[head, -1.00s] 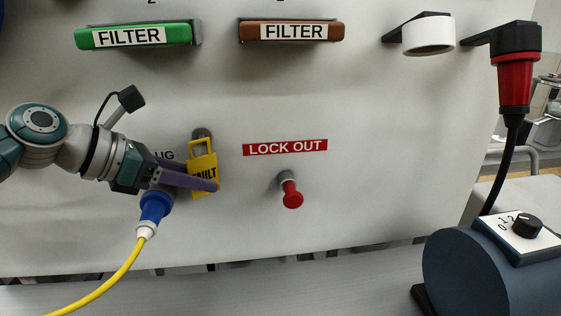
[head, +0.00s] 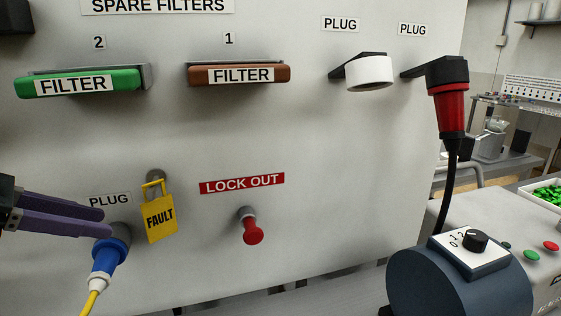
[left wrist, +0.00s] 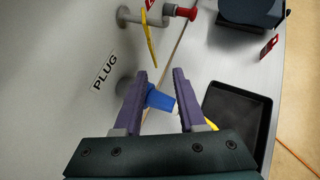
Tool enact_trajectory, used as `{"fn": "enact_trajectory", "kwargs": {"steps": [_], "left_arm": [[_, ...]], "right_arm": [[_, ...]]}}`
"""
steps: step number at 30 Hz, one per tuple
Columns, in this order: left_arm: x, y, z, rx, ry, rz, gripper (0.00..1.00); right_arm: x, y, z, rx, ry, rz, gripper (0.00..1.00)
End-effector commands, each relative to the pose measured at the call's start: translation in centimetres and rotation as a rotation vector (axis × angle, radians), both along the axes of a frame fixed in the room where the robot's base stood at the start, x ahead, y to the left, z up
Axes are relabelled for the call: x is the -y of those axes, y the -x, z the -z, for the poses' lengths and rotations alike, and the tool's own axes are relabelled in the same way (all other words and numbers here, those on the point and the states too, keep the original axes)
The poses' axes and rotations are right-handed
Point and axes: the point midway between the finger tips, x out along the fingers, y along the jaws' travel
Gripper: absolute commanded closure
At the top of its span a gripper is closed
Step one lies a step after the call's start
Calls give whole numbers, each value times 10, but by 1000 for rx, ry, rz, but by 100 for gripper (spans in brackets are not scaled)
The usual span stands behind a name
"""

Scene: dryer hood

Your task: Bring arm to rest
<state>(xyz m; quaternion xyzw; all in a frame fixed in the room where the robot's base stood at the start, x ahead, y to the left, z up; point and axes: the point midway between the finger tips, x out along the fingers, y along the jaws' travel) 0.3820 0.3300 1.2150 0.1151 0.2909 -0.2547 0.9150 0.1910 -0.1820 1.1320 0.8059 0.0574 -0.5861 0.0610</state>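My left gripper (head: 106,221) is at the left edge of the head view, its two purple fingers pointing right along the panel. In the left wrist view the fingers (left wrist: 160,76) stand apart with nothing gripped. My right gripper is not in view.
A red knob (head: 252,232) sticks out under the LOCK OUT label. Green (head: 120,80) and brown (head: 200,74) filters, a white ring (head: 369,73) and a red-black plug (head: 450,105) project from the panel. A blue motor (head: 440,285) stands front right. A black tray (left wrist: 235,115) lies below.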

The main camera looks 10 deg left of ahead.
Motion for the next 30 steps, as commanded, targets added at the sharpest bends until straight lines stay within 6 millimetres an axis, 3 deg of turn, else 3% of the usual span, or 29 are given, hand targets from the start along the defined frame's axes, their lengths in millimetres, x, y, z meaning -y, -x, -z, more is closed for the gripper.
{"fn": "enact_trajectory", "kwargs": {"steps": [5,9,14,18,23,24,30], "left_arm": [[53,45,56,33,-388,417,60],[98,96,94,136,-788,931,60],[132,143,107,296,-1166,1487,60],[146,170,100,414,-1406,1881,60],[150,195,80,497,-1591,2267,60],[147,192,47,491,-1592,2261,60],[147,192,-30,489,-1591,2258,60]], "right_arm": [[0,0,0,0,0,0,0],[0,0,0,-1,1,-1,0],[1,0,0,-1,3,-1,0],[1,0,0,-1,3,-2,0],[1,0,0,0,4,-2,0],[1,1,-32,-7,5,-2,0],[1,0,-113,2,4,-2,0]]}}
